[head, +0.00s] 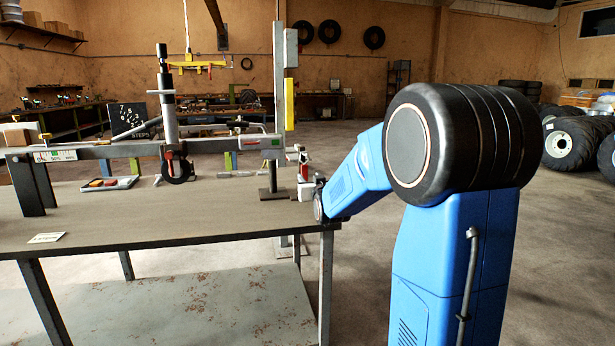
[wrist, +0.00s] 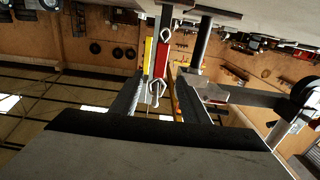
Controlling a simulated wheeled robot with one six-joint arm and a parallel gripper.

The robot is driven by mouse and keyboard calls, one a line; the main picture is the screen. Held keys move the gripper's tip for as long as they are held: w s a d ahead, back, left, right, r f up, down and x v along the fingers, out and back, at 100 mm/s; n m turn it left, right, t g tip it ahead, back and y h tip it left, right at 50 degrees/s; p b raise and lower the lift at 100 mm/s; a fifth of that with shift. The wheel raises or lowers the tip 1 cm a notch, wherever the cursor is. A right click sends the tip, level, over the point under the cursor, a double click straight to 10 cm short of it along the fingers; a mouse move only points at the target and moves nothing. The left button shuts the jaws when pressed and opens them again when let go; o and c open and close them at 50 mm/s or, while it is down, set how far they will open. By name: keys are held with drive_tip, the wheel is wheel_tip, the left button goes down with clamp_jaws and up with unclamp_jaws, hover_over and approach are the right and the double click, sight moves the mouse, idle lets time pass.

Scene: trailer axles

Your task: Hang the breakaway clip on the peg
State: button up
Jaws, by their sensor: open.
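What looks like the breakaway clip (wrist: 161,60) has a red body with a silver hook at one end and a silver ring at the other. In the wrist view it shows between the two pale fingers of my gripper (wrist: 160,88), which is open. I cannot tell whether it touches either finger. In the head view, a small red and white thing (head: 303,172) by the end of my arm may be the same clip. My fingers are too small to make out there. I cannot pick out the peg with certainty.
A grey post (head: 279,110) with a yellow strip stands at the table's right end, close to my arm. The trailer beam (head: 100,152) and a jack (head: 167,100) stand on the table (head: 180,215). A small tray (head: 108,184) lies there too. The table's front is mostly clear.

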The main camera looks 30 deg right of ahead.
drive_tip(key=v, duration=1)
drive_tip(key=shift+s, duration=0.35)
drive_tip(key=shift+a, duration=0.15)
drive_tip(key=s+a+f+n+g+y, duration=0.1)
drive_tip(key=s+a+f+g, duration=0.3)
drive_tip(key=s, duration=0.8)
drive_tip(key=s+a+f+n+g+y, duration=0.1)
drive_tip(key=s+a+f+g, duration=0.3)
drive_tip(key=s, duration=0.9)
drive_tip(key=s+a+f+n+g+y, duration=0.1)
drive_tip(key=s+a+f+g+y, duration=0.2)
drive_tip(key=s+a+f, duration=0.4)
drive_tip(key=s+a+g, duration=0.1)
drive_tip(key=s+a, duration=0.2)
drive_tip(key=s, duration=0.3)
drive_tip(key=shift+g, duration=0.3)
